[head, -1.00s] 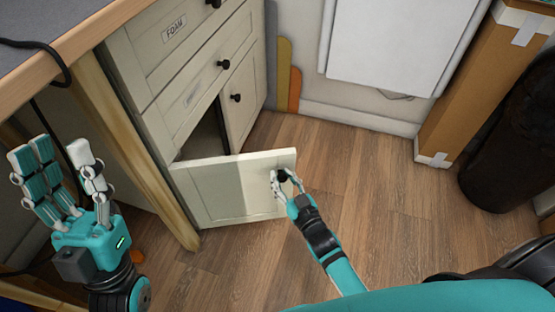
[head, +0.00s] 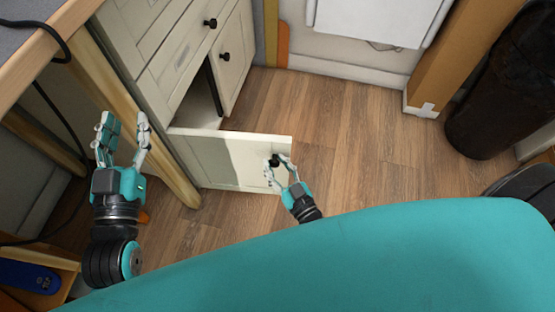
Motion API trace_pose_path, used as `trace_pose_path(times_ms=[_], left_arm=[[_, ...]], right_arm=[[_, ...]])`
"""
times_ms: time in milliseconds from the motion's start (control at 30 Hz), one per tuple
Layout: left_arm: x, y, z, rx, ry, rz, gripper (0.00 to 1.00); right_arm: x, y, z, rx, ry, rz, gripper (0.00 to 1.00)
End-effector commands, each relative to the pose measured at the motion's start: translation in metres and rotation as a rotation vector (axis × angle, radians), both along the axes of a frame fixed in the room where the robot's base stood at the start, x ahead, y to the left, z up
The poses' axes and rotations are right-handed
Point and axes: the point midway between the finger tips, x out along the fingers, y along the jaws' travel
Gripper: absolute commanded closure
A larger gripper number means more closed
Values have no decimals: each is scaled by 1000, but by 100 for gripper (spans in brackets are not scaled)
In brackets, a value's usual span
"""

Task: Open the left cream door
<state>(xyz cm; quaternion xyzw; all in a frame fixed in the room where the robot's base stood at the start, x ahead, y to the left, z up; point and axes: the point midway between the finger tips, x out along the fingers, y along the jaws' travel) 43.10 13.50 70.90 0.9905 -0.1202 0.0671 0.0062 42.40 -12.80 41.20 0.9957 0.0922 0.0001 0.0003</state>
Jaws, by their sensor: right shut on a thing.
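The left cream door (head: 215,160) of the cabinet stands swung out over the floor, its hinge side at the cabinet front. A dark opening (head: 195,107) shows behind it. My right gripper (head: 273,164) is shut on the door's black knob (head: 273,160) near its free edge. My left gripper (head: 124,130) is raised, open and empty, left of the cabinet by the table's wooden leg.
Drawers sit above. A wooden table leg (head: 165,150) stands left of the cabinet. A cardboard box (head: 455,45) and a dark cylinder (head: 500,105) stand at right. The wood floor (head: 350,140) is clear.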

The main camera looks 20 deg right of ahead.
Motion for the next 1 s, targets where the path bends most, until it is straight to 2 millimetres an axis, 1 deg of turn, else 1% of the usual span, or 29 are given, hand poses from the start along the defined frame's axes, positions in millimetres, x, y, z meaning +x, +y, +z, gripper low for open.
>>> trace_pose_path(times_ms=[33,267,300,433,900,1000], left_arm=[[0,0,0,0,1,0,60],[0,0,0,0,0,0,60],[0,0,0,0,0,0,60],[0,0,0,0,-1,0,60],[0,0,0,0,-1,0,60],[0,0,-1,0,1,-1,60]], right_arm=[[1,13,3,5,-7,19,100],[1,13,3,5,-7,18,100],[1,13,3,5,-7,18,66],[1,12,3,5,-7,18,49],[1,10,3,4,-7,16,49],[-2,9,3,4,-6,16,49]])
